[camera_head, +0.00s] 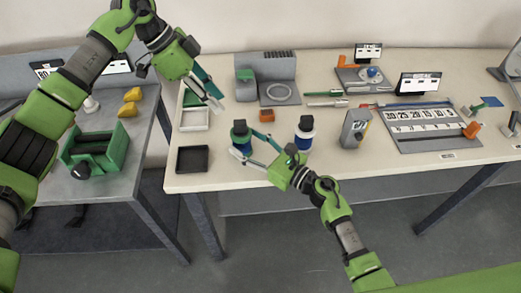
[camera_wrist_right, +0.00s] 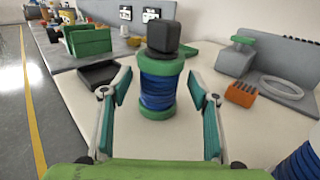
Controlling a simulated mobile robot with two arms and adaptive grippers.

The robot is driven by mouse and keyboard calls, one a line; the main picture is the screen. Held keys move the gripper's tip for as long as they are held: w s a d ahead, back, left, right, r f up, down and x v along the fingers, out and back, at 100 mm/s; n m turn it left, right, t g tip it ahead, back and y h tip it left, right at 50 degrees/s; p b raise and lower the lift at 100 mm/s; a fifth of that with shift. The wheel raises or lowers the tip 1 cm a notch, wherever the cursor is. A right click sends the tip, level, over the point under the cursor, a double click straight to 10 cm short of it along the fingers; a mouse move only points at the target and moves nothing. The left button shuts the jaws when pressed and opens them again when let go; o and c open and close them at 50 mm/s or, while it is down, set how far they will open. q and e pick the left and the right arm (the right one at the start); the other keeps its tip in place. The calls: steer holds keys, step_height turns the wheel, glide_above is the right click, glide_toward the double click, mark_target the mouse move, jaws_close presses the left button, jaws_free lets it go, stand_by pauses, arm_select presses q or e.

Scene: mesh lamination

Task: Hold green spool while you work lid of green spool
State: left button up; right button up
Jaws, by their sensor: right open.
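The green spool (camera_head: 241,141) stands upright near the table's front left, with a blue wound body and green end rims. Its dark, blocky lid (camera_head: 239,124) sits on top. In the right wrist view the spool (camera_wrist_right: 158,88) stands ahead between my fingers, with the lid (camera_wrist_right: 163,36) above. My right gripper (camera_head: 248,146) is open, its fingers on either side of the spool; a gap shows on both sides in the wrist view. My left gripper (camera_head: 220,101) is above and left of the spool, apart from it; its tips look close together and I see nothing held.
A second blue-bodied spool (camera_head: 305,133) stands to the right. An orange block (camera_head: 266,116) lies behind, between the spools. A black tray (camera_head: 192,159) and a white tray (camera_head: 194,119) are at left. A grey device (camera_head: 356,129) stands farther right.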

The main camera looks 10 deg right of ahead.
steer(key=shift+w+a, duration=0.4)
steer(key=shift+a, duration=0.05)
jaws_close()
stand_by(0.9)
